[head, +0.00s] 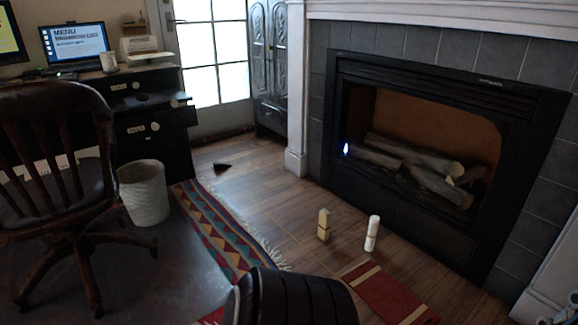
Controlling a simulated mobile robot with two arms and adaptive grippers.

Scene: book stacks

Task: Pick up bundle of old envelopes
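A small tan block with a darker band around its middle (324,225) stands upright on the wood floor in front of the fireplace. It looks like the bundle of old envelopes, but it is too small to be sure. Neither of my grippers can be made out in the head view. A dark ribbed shape (295,298) fills the bottom centre; I cannot tell what it is.
A white cylinder (371,234) stands right of the tan block. A red striped mat (388,292) and a patterned rug (222,232) lie nearby. The fireplace (400,205) is behind. A chair (55,200), white bin (143,193) and desk (152,130) are left.

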